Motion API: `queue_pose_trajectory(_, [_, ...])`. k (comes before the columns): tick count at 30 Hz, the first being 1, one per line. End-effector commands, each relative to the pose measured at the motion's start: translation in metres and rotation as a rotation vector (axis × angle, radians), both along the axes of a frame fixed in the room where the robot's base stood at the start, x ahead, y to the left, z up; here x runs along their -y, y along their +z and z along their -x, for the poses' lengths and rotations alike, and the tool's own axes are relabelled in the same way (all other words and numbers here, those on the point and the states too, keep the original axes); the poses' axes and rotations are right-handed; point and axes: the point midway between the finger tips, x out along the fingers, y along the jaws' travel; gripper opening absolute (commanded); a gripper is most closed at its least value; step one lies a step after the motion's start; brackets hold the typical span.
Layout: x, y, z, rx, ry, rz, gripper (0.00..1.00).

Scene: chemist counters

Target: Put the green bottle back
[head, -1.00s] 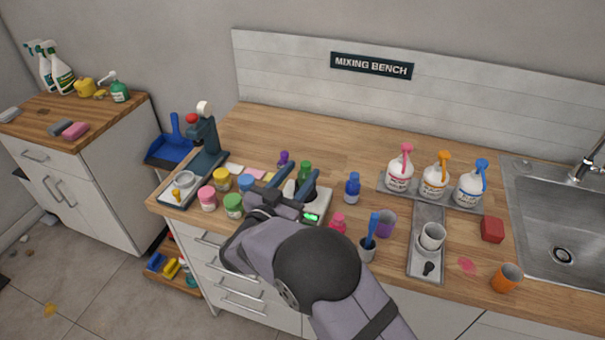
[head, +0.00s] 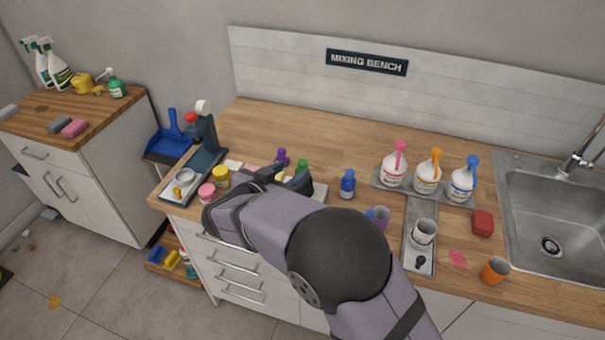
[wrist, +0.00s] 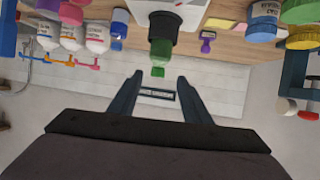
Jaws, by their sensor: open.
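The green bottle (head: 303,166) shows beside my gripper on the mixing bench, its lower part hidden by my arm. In the wrist view, which looks upside down, the green bottle (wrist: 161,50) lies ahead of the fingertips, in line with the gap between them. A black cylinder (wrist: 164,27) on a pale device with a display overlaps the bottle's base; I cannot tell whether the bottle stands in it or behind it. My gripper (wrist: 159,78) is open and empty. In the head view my gripper (head: 282,178) is over the bench's left part, partly hidden by my wrist.
A blue bottle (head: 347,185) stands right of the gripper, and a purple stamp (head: 282,157) behind it. Yellow (head: 221,177) and pink (head: 207,193) jars are at the left. Three white bottles stand in a rack (head: 383,184) at the right. The back middle of the bench is clear.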

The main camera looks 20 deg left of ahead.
Motion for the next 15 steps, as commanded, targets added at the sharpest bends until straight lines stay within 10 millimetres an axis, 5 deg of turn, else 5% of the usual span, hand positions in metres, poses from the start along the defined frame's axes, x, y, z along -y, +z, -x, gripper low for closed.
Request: queue_pose_trajectory(15, [0.007, -0.011, -0.027, 0.002, -0.003, 0.001, 0.44])
